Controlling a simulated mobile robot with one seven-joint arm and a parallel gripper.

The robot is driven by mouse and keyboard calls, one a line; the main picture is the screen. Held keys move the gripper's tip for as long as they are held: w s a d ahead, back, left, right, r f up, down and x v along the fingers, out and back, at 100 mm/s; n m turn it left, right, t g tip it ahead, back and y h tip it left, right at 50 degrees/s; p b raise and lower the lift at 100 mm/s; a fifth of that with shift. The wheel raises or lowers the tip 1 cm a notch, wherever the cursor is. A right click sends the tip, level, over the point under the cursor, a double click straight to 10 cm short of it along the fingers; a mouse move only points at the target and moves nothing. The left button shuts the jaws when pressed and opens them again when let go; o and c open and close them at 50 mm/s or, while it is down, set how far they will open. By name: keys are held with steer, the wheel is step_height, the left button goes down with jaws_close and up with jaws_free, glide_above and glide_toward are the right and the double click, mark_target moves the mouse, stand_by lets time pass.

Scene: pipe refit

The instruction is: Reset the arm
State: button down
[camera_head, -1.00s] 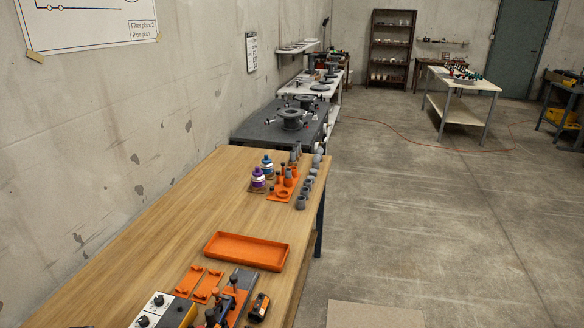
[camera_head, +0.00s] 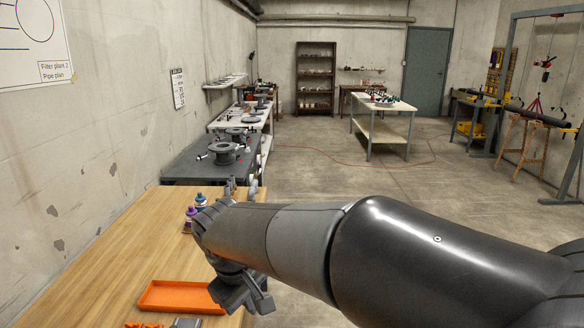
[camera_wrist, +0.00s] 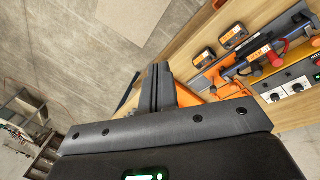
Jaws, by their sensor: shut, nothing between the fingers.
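My arm (camera_head: 380,250) reaches in from the lower right of the head view and hangs over the right edge of the wooden bench. My gripper (camera_head: 245,290) shows below its end, near the orange tray (camera_head: 180,297). In the wrist view the fingers of my gripper (camera_wrist: 159,90) are together with nothing between them. They point past the bench edge, with floor beyond. Part of the bench and its small parts are hidden behind my arm in the head view.
The wooden bench (camera_head: 110,270) carries purple and blue bottles (camera_head: 190,215). In the wrist view, tools with red and black handles (camera_wrist: 265,60) and two small orange-black devices (camera_wrist: 233,36) lie on it. A dark bench (camera_head: 195,165) with spools stands behind.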

steer(key=s+d+m+t, duration=0.1)
steer(key=s+d+m, duration=0.2)
steer(key=d, duration=0.4)
steer(key=s+d+r+m+t+y, duration=0.1)
steer(key=s+d+m, duration=0.2)
steer(key=s+d, duration=0.2)
steer(key=s+d+r+m+t, duration=0.1)
steer(key=s+d+m, duration=0.3)
steer(key=d, duration=0.7)
steer(key=shift+d, duration=0.2)
